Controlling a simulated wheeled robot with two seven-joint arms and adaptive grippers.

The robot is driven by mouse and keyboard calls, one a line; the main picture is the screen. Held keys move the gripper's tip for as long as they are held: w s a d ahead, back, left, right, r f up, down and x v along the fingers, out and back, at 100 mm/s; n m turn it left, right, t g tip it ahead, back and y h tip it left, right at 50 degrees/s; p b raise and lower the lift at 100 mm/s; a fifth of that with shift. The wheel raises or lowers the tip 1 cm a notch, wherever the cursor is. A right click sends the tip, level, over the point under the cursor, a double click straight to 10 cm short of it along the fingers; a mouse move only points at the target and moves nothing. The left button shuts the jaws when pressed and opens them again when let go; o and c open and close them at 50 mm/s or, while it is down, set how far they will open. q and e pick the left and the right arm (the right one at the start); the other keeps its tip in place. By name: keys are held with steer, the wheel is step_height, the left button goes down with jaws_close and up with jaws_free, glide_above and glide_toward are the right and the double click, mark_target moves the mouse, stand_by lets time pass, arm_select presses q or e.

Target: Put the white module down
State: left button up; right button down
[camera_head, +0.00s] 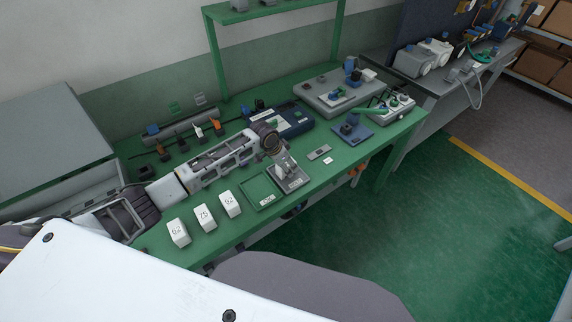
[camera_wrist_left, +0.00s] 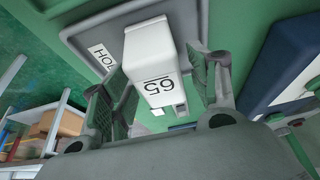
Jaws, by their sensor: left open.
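In the left wrist view a white module (camera_wrist_left: 150,62) with a number that reads like 65 is between the fingers of my left gripper (camera_wrist_left: 160,95). The fingers are apart, one on each side of it. The module is over a grey plate (camera_wrist_left: 84,38) with a label starting "HOL"; I cannot tell for sure whether its base touches the plate. In the head view my left gripper (camera_head: 284,165) points down over the grey plate (camera_head: 301,184) at the table's front edge, and mostly hides the module. My right gripper is not in view.
Blue devices (camera_head: 290,122) and a grey case (camera_head: 345,100) stand behind. A small grey part (camera_head: 319,152) lies to the right on the green table.

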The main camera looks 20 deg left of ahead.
arm_select(q)
steer(key=shift+r, duration=0.15)
steer(key=v, duration=1.2)
steer(key=shift+o, duration=0.4)
